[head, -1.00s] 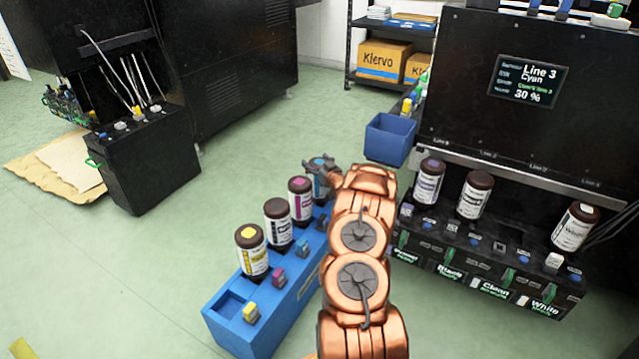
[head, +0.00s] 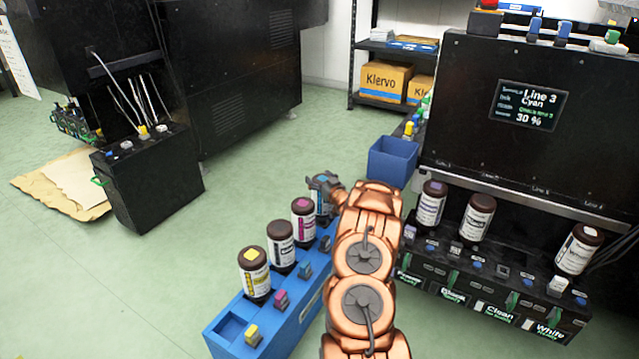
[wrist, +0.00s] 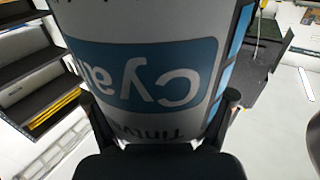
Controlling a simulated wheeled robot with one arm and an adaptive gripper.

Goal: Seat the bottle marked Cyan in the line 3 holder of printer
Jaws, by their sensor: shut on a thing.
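The bottle marked Cyan (head: 321,206) is dark-capped with a white and blue label; it stands at the far end of the blue rack (head: 230,331), partly hidden by my gripper and arm. My gripper (head: 325,184) is around its upper part. In the wrist view the Cyan label (wrist: 145,75) fills the middle, upside down, with the fingers of my gripper (wrist: 160,112) shut on both sides of it. The printer (head: 465,85) has a screen (head: 526,105) reading Line 3 Cyan 30 %. Its holder row shows a gap (head: 520,255) between the second bottle and the White bottle.
Yellow (head: 254,272), black (head: 281,246) and magenta (head: 303,220) bottles stand in the rack beside Cyan. Bottles (head: 431,205), (head: 476,218) and White (head: 578,250) occupy the printer row. A blue bin (head: 393,160) stands left of the printer.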

